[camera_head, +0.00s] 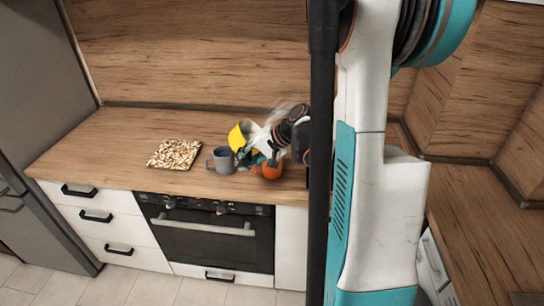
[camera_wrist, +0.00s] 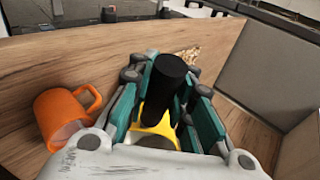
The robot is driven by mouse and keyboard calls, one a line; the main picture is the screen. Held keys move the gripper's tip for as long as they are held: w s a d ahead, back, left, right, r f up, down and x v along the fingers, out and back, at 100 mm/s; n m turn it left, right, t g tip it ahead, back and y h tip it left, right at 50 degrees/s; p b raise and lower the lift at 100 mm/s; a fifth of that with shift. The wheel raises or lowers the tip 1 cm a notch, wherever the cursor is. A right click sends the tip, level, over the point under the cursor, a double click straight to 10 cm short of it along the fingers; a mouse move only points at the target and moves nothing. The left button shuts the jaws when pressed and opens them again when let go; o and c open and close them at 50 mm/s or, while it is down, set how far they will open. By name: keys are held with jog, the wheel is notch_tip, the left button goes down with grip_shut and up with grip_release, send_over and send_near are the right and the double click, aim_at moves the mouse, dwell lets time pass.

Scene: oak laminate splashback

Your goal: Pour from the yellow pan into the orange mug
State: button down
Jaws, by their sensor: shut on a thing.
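The yellow pan (camera_head: 236,138) is tilted above the counter in the head view, with my gripper at its right side. In the wrist view my gripper (camera_wrist: 172,105) is shut on the pan's black handle (camera_wrist: 168,80), and part of the yellow body (camera_wrist: 160,125) shows below it. The orange mug (camera_head: 270,171) stands on the counter below my gripper and is partly hidden by it. In the wrist view the orange mug (camera_wrist: 62,118) is upright at the left, apart from the gripper. The pan's contents cannot be made out.
A grey mug (camera_head: 223,160) stands just left of the orange mug. A dark tray with pale pieces (camera_head: 174,154) lies farther left. The wooden splashback (camera_head: 190,60) rises behind. The counter's left end is clear, and the oven (camera_head: 205,235) is below.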

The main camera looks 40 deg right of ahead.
jog(key=shift+s+d+t, duration=0.1)
jog(key=shift+s+t, duration=0.05)
jog(key=shift+t, duration=0.15)
dwell(0.4)
jog(key=shift+s+d+f+t+y+b, duration=0.1)
jog(key=shift+s+f+t+y+b, duration=0.1)
jog(key=shift+t+y+b, duration=0.55)
dwell(0.9)
jog(key=shift+w+r+g+h+p, duration=0.2)
jog(key=shift+r+g+h+p, duration=0.05)
jog(key=shift+r+g+p, duration=0.1)
jog(key=w+a+g+h+p, duration=0.4)
jog(key=w+a+g+h, duration=0.2)
jog(key=g, duration=0.3)
jog(key=shift+w+r, duration=0.3)
jog(key=shift+w, duration=0.55)
